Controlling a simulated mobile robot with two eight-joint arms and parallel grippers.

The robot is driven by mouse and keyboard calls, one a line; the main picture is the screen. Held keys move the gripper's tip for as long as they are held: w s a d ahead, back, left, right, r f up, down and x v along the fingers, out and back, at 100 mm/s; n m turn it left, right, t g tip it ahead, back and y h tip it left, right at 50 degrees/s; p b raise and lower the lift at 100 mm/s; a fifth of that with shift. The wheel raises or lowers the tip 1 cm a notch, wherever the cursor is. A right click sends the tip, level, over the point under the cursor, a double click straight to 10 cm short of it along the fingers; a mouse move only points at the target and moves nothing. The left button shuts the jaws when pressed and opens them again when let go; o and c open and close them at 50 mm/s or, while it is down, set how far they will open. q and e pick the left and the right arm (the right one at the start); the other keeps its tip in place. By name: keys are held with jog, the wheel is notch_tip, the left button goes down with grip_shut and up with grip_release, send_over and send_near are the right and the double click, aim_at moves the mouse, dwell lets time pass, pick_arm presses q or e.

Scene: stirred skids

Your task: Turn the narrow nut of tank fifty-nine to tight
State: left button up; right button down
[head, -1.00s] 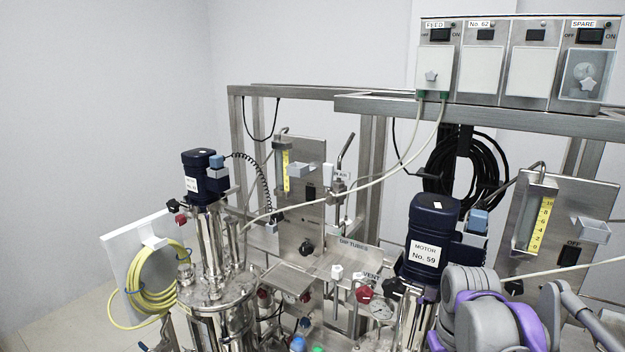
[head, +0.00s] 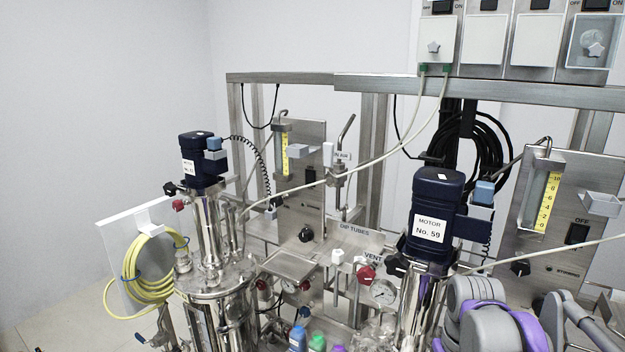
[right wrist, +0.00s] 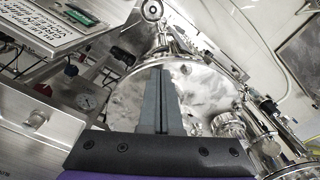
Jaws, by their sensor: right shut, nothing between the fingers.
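The motor labelled No. 59 (head: 432,215) stands dark blue on a steel column (head: 413,315) at the right of the head view. The top of its tank is mostly cut off below. My right arm, grey and purple, covers the lower right there, and its gripper is out of that picture. In the right wrist view my right gripper (right wrist: 161,75) is shut and empty, its fingers in front of a shiny round tank lid (right wrist: 200,85). Whether they touch it I cannot tell. A ribbed round fitting (right wrist: 230,124) stands at the lid's right edge. I cannot make out which fitting is the narrow nut.
Another tank (head: 215,275) with its own motor (head: 197,160) stands at the left, beside a coiled yellow hose (head: 150,268). A gauge (head: 382,291) and red knob (head: 366,273) sit left of motor No. 59. A pale cable (head: 385,150) hangs across the middle.

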jog(key=shift+w+a, duration=0.1)
jog(key=shift+w, duration=0.15)
dwell(0.5)
jog(key=shift+s+a+p, duration=0.1)
jog(key=shift+a+p, duration=0.25)
jog(key=shift+a, duration=0.05)
jog(key=shift+a+r, duration=0.1)
jog(key=shift+a+p, duration=0.45)
jog(key=shift+a, duration=0.35)
dwell(0.4)
jog(key=shift+a, duration=0.1)
